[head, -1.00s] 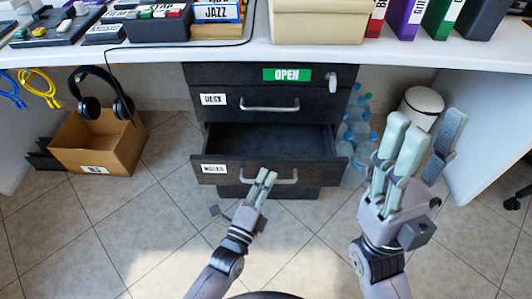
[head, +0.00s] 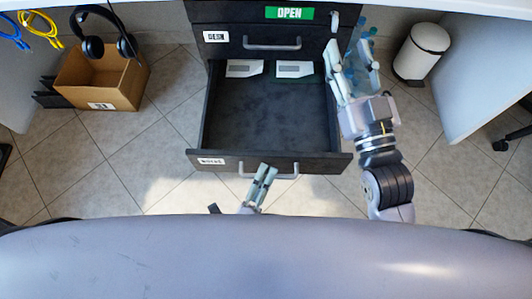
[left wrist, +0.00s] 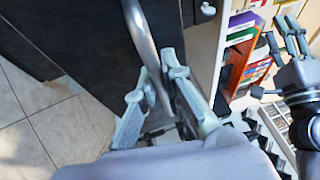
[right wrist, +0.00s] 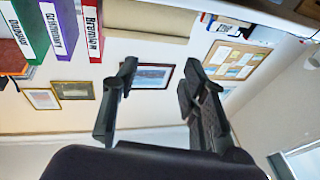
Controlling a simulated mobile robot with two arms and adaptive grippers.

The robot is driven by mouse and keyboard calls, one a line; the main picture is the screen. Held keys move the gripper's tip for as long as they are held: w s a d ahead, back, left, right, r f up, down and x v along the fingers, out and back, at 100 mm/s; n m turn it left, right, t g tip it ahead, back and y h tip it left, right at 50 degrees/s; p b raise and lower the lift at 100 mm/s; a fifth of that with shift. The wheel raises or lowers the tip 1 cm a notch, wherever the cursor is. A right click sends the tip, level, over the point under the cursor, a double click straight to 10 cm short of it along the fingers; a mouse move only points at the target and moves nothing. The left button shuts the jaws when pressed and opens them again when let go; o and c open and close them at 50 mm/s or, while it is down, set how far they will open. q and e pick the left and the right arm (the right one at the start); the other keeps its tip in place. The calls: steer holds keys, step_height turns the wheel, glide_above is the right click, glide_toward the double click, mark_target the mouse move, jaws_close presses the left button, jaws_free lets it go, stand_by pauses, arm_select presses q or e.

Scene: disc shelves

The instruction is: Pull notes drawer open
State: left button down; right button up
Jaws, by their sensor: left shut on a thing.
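The notes drawer (head: 215,160) is the lower dark drawer, pulled well out from the cabinet, with a white label on its front. Its inside shows a dark floor and two white labelled items (head: 295,69) at the back. My left gripper (head: 264,172) is shut on its grey bar handle (head: 289,171), at the front middle. In the left wrist view the fingers (left wrist: 158,85) close around the handle (left wrist: 139,32). My right gripper (head: 341,65) is raised near the cabinet's right side. Its fingers (right wrist: 158,95) are apart and empty in the right wrist view.
The desk drawer (head: 228,38) above is shut, below a green OPEN sign (head: 289,13). A cardboard box (head: 110,88) with headphones (head: 92,47) stands at left. Bottles (head: 367,48) and a white bin (head: 416,55) are at right.

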arm_select(q)
steer(key=shift+s+p, duration=0.3)
steer(key=shift+s, duration=1.4)
arm_select(e)
steer(key=shift+w+d+f+g+h, duration=0.15)
steer(key=shift+f+g, duration=0.45)
steer(key=shift+f, duration=0.3)
steer(key=shift+w+d+f+g+h, duration=0.1)
steer(key=shift+f+g+h, duration=0.05)
steer(key=shift+f+g, duration=0.6)
steer(key=shift+f, duration=0.1)
steer(key=shift+t, duration=0.25)
arm_select(q)
steer(key=c, duration=1.7)
jaws_free()
steer(key=v, duration=1.2)
